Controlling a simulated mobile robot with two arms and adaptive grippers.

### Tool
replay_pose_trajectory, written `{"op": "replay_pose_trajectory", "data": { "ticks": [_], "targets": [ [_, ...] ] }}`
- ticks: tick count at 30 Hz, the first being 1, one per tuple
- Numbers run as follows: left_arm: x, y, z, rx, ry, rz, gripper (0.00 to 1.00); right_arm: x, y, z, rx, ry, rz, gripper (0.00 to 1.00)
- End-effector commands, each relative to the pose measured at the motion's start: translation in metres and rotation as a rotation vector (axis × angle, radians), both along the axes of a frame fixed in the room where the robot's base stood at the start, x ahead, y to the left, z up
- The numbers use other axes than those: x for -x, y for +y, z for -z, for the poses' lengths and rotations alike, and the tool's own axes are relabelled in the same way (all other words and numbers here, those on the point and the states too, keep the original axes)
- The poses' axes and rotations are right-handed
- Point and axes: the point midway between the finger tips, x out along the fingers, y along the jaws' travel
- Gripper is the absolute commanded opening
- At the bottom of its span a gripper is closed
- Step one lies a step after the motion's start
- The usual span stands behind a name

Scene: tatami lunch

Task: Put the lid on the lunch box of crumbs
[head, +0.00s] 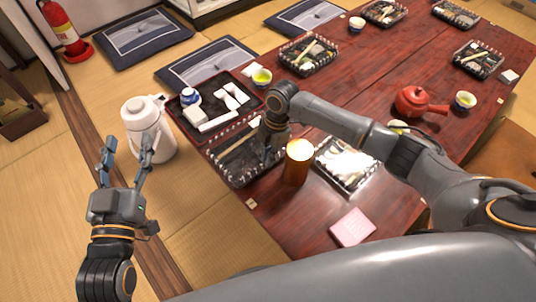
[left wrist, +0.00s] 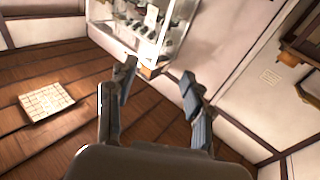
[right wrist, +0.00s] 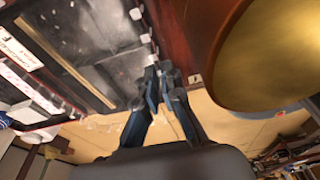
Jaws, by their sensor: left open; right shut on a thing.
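A dark lunch box (head: 222,170) with a pale ribbed rim lies at the table's left edge. Its black inside, with pale specks and a tan stick, shows in the right wrist view (right wrist: 95,40). My right gripper (head: 270,160) reaches down at its right side. In the right wrist view its fingertips (right wrist: 160,72) are shut at the ribbed rim. I cannot tell whether they pinch the box or a clear lid over it; no separate lid is clear. My left gripper (head: 128,148) is open and empty, off the table, in front of a white pot.
A brown cylinder (head: 297,165) with a bright top stands close right of my right gripper. A brightly glinting box (head: 347,162) lies beyond it. A black tray (head: 185,117) with white dishes adjoins the lunch box. The white pot (head: 148,128) stands left of the table. A pink block (head: 352,228) lies nearer.

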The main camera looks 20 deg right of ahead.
Motion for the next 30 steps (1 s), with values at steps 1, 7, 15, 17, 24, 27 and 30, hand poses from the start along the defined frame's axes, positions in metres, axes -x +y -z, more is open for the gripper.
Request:
{"op": "replay_pose_trajectory", "data": {
  "ticks": [1,7,15,17,24,27,30],
  "targets": [
    [0.0,0.0,0.0,0.0,0.0,0.0,0.52,0.0,0.0,0.0,0.0,0.0,0.0,0.0],
    [0.0,0.0,0.0,0.0,-0.001,0.0,0.52,0.0,0.0,0.0,0.0,0.0,0.0,0.0],
    [0.0,0.0,0.002,-0.003,0.013,0.0,0.52,0.0,0.0,0.0,0.0,0.0,0.0,0.0],
    [0.0,0.0,0.003,-0.005,0.02,0.0,0.52,0.0,0.0,0.0,0.0,0.0,0.0,0.0],
    [-0.001,0.001,0.007,-0.011,0.046,-0.002,0.52,0.0,0.0,0.001,0.0,0.0,0.001,0.0],
    [-0.001,0.001,0.01,-0.014,0.056,-0.003,0.52,0.0,0.0,0.001,0.0,0.0,0.001,0.0],
    [0.0,0.001,0.011,-0.017,0.066,-0.004,0.52,0.0,-0.001,0.001,0.0,0.0,0.001,0.0]
  ]
}}
